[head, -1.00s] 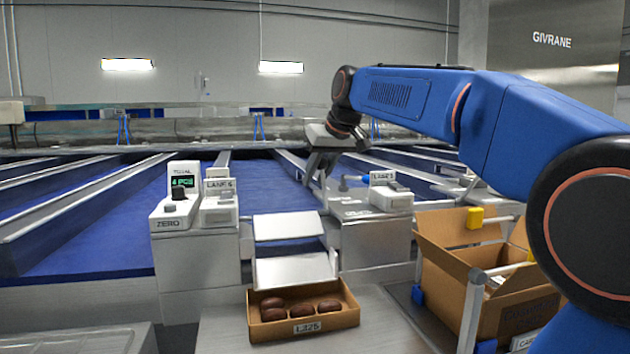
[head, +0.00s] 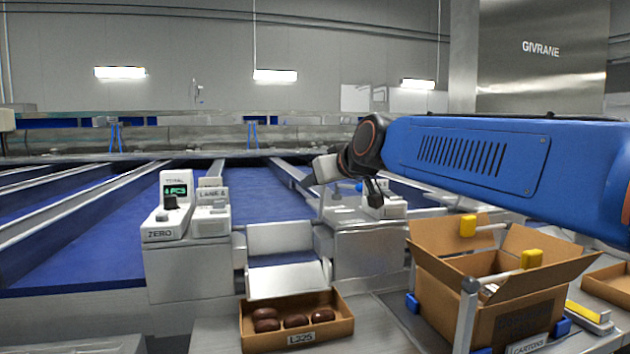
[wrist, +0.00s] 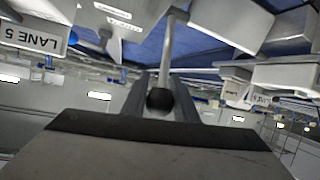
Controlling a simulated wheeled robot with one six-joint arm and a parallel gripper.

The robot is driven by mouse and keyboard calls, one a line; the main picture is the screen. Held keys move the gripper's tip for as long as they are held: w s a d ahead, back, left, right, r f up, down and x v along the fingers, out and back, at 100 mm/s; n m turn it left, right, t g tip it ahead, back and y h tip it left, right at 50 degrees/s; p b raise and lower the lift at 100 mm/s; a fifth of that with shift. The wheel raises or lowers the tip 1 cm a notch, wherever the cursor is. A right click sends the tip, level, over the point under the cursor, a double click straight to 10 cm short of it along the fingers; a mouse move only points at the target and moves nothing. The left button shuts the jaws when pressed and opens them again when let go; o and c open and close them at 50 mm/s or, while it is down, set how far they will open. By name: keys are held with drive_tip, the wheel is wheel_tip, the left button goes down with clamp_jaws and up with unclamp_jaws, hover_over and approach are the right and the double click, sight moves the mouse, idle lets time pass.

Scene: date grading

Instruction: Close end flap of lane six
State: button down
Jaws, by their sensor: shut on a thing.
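The lane six end (head: 280,237) shows in the head view as a pale plate at the end of the blue belt. A strip of blue shows below it, above a lower pale plate (head: 287,281). A thin upright lever (head: 321,207) stands at its right side. My gripper (head: 319,184) is at the top of this lever. In the wrist view a grey rod (wrist: 173,45) runs down to a dark round knob (wrist: 159,98), and my fingers are shut around the knob. My gripper hides the lever's top in the head view.
A brown box of dates (head: 297,337) sits below the chute. Left is a white display unit (head: 166,212) beside a lane label box (head: 210,218). Another label box (head: 383,206) stands right of my gripper. An open carton (head: 500,290) stands at the right.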

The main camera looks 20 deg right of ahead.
drive_tip(key=shift+s, duration=1.6)
drive_tip(key=shift+r, duration=0.1)
drive_tip(key=c, duration=1.5)
unclamp_jaws()
drive_tip(key=shift+s, duration=0.15)
drive_tip(key=shift+o, duration=0.3)
drive_tip(key=v, duration=1.7)
drive_tip(key=shift+s, duration=0.15)
drive_tip(key=shift+d, duration=0.1)
